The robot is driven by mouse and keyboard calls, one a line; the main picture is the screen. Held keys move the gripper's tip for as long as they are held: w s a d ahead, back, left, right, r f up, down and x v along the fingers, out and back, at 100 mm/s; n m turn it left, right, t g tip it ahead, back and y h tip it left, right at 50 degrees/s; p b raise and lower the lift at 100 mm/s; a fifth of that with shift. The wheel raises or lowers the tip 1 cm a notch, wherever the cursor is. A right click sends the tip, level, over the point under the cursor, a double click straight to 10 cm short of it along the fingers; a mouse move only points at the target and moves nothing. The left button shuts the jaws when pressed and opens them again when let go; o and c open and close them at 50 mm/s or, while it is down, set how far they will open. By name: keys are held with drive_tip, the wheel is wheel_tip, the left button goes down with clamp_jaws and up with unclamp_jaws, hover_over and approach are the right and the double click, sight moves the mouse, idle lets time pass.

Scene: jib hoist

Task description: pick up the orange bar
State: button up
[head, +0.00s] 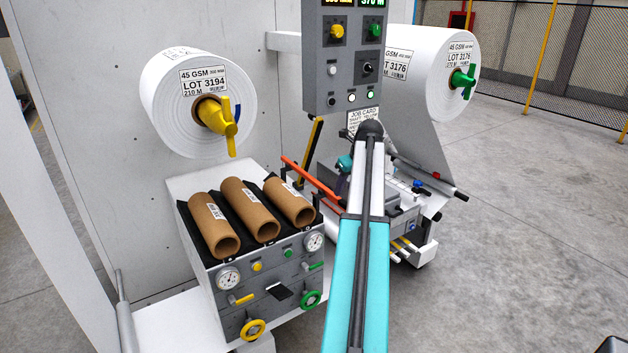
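The orange bar (312,179) is a thin straight rod in the middle of the head view. It slants from upper left to lower right, between the machine front with the cardboard cores and my arm. Its right end runs close to my arm, and I cannot tell what supports it. My teal and white arm reaches up from the bottom of the view. A small teal and dark part, probably my wrist, shows just left of the arm near the bar's right end. My gripper's fingers cannot be made out there, nor whether they touch the bar.
Three brown cardboard cores (250,209) lie on a grey machine with gauges and handwheels. A white roll (165,105) with a yellow handle is above them; another roll (440,85) with a green handle is right. A grey control box (345,58) hangs between.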

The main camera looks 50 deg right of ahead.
sight(341, 199)
drive_tip(key=shift+w+f, duration=0.1)
drive_tip(key=shift+f, duration=0.15)
drive_tip(key=shift+p+x, duration=0.95)
drive_tip(key=shift+x, duration=1.55)
drive_tip(key=shift+d, duration=0.1)
clamp_jaws()
